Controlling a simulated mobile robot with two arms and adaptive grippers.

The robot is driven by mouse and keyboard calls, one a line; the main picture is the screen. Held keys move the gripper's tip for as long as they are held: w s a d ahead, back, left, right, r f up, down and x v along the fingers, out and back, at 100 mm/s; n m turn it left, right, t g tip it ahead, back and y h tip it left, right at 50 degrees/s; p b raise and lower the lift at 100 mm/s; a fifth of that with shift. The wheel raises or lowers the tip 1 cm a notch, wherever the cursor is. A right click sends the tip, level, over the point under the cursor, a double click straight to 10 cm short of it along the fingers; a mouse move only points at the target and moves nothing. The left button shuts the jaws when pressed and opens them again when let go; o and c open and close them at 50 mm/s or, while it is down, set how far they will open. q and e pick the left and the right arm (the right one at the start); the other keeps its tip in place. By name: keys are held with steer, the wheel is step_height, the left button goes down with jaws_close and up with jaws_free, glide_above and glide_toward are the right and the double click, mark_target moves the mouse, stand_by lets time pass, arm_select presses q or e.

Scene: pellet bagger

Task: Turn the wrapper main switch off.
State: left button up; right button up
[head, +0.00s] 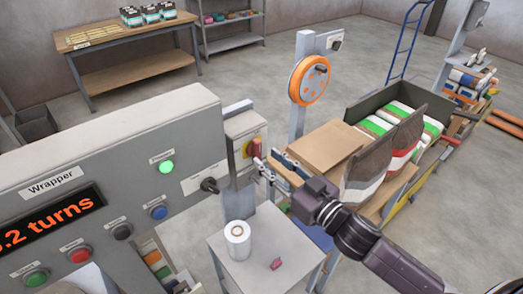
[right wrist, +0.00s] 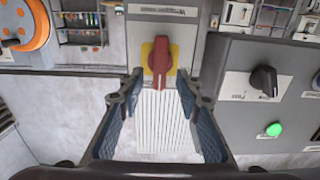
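The wrapper main switch (head: 253,148) is a red rotary handle on a yellow plate, on a grey box beside the wrapper panel (head: 120,170). In the right wrist view the red handle (right wrist: 160,62) stands upright in the picture, between and just beyond my fingertips. My right gripper (head: 264,167) is at the switch in the head view. Its two fingers (right wrist: 158,84) are spread apart, one on each side of the handle's lower end, with gaps visible. I cannot tell how near in depth they are. My left gripper is not in view.
The panel has a black selector knob (head: 209,185), a lit green lamp (head: 166,167), several buttons and an orange display (head: 50,217). A small table (head: 262,240) below holds a white roll (head: 238,241) and a pink object (head: 276,264).

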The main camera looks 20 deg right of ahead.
mark_target(260, 152)
steer(key=shift+p+x, duration=0.5)
steer(key=shift+x, duration=1.45)
jaws_close()
